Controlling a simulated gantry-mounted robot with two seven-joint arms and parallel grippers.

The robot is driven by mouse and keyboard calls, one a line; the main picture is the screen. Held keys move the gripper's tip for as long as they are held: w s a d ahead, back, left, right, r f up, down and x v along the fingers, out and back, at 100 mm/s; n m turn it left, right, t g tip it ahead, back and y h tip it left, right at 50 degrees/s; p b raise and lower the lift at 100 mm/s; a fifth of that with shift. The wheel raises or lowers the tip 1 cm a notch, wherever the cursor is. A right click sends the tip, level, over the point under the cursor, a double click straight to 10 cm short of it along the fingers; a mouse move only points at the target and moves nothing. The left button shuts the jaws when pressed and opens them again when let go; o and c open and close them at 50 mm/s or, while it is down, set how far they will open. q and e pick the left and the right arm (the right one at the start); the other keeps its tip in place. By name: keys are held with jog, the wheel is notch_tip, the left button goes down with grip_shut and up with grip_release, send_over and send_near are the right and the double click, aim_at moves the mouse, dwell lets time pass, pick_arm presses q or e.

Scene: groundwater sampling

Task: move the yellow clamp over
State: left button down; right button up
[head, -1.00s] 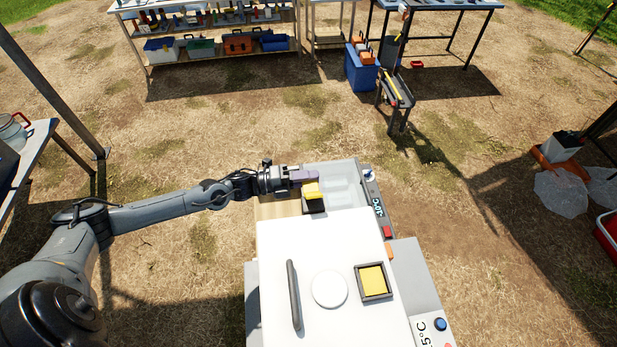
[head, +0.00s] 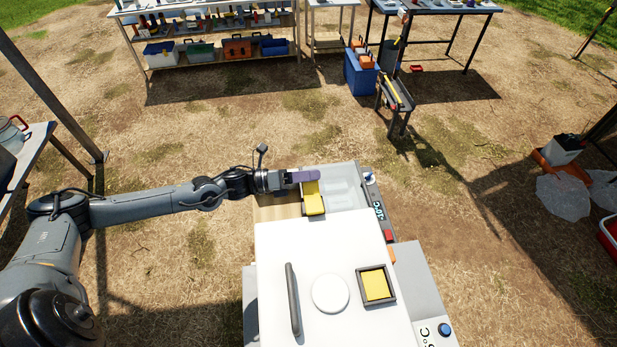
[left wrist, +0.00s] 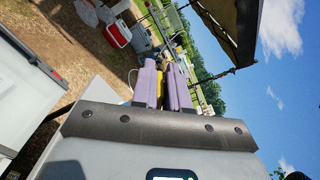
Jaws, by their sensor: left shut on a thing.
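The yellow clamp (head: 312,198) shows as a small yellow block at the tip of my left gripper (head: 309,175), over the wooden board (head: 275,207) beside the clear tray. My left gripper comes in from the left and is shut on the clamp. Its purple fingers hide part of it. In the left wrist view, the purple fingers of the left gripper (left wrist: 162,86) lie close together, with a little yellow showing beyond them. How far the clamp is above the board I cannot tell. My right gripper is not in view.
A white lid (head: 330,250) with a dark handle (head: 293,297), a round disc and a dark-framed yellow square (head: 376,284) fills the near side. A clear tray (head: 343,185) lies right of the clamp. Shelves and tables stand far off across bare ground.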

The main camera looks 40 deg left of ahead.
pick_arm(q)
jog(key=shift+s+d+r+m+b, duration=0.15)
jog(key=shift+r+m+b, duration=0.1)
jog(key=shift+m, duration=0.35)
jog(key=shift+s+d+r+m+b, duration=0.1)
jog(key=shift+d+m+b, duration=0.1)
jog(key=shift+m, duration=0.4)
jog(key=c, duration=1.2)
grip_release()
jog(key=p+v, duration=0.1)
jog(key=v, duration=1)
jog(key=shift+p, duration=0.3)
